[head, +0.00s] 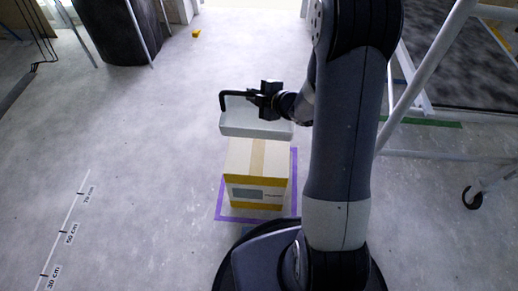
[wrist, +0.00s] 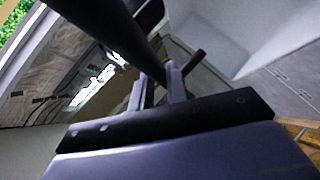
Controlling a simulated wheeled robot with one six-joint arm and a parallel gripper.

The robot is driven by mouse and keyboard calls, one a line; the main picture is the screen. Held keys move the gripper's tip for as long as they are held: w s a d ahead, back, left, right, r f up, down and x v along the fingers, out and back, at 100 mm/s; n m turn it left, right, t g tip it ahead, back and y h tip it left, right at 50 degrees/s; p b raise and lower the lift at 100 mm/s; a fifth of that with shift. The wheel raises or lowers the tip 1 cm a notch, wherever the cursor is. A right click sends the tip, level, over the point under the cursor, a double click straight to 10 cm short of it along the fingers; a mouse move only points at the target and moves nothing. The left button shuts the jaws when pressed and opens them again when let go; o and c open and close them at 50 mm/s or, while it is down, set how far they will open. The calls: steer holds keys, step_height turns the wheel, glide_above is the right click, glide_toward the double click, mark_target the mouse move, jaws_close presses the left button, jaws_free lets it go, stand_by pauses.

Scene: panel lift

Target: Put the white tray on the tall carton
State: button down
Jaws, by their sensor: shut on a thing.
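The white tray (head: 252,126) is a pale, shallow block with a dark bar handle (head: 224,99) across its top. My gripper (head: 262,97) is shut on that handle and holds the tray about level. In the wrist view my gripper's fingers (wrist: 160,88) close around the dark bar (wrist: 125,38). The tall carton (head: 258,160) is tan with a brown tape strip and yellow bands. In the head view the tray sits just above the carton's far top edge. I cannot tell whether they touch. The carton's near top and front face are clear.
Purple tape (head: 219,205) frames the carton on the grey floor. A white tubular frame on castors (head: 420,155) stands to the right. A dark drum (head: 117,30) stands at the back left. A floor scale (head: 67,232) lies left. The floor left of the carton is free.

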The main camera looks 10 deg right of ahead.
mark_target(255, 124)
steer(key=shift+d+f+b, duration=0.1)
steer(key=shift+f+b, duration=0.3)
steer(key=shift+f, duration=0.35)
step_height(255, 124, down, 10)
steer(key=b, duration=0.4)
steer(key=shift+r, duration=0.1)
steer(key=c, duration=1.4)
jaws_free()
steer(key=shift+o, duration=0.2)
steer(key=shift+s+d+r, duration=0.1)
steer(key=shift+r, duration=0.05)
steer(key=p+v, duration=0.3)
steer(key=v, duration=0.8)
steer(key=shift+s+d, duration=0.2)
steer(key=shift+s, duration=0.05)
